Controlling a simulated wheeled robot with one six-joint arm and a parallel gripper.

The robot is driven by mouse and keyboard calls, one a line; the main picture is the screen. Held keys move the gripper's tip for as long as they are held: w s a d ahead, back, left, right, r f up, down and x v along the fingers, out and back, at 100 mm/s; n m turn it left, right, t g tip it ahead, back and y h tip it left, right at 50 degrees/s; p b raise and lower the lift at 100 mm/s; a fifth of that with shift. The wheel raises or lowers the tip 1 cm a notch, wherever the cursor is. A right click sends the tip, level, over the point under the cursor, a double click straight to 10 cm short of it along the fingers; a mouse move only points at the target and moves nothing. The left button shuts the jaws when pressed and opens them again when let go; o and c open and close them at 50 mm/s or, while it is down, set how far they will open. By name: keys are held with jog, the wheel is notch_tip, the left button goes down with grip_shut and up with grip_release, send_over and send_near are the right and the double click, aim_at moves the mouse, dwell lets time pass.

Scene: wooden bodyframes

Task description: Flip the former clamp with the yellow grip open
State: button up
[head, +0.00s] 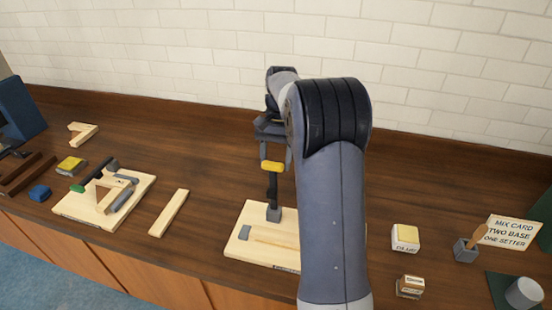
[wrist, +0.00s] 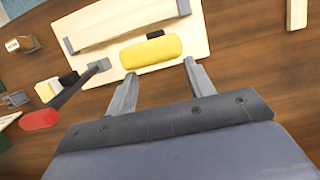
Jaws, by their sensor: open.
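The former clamp has a yellow grip (head: 272,166) on top of a dark lever (head: 272,188). The lever stands upright from a grey block on a pale wooden board (head: 240,255). In the wrist view the yellow grip (wrist: 152,50) lies just beyond my fingertips and hides most of its lever. My gripper (head: 276,155) is open and empty, pointing down near the grip. In the wrist view its two fingers (wrist: 160,72) are spread, with the grip ahead of them; contact cannot be told.
A red-gripped clamp (wrist: 40,119) is beside the fingers in the wrist view; my arm hides it in the head view. Left are a loose wooden strip (head: 169,213) and another board with a green-gripped clamp (head: 78,188). Right are small boxes (head: 405,238) and a card (head: 513,233).

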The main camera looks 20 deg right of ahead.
jog(key=o, duration=0.5)
jog(key=v, duration=1.1)
jog(key=shift+s+b, duration=0.1)
jog(key=shift+b, duration=0.2)
jog(key=shift+f, duration=0.1)
jog(key=shift+c, duration=0.2)
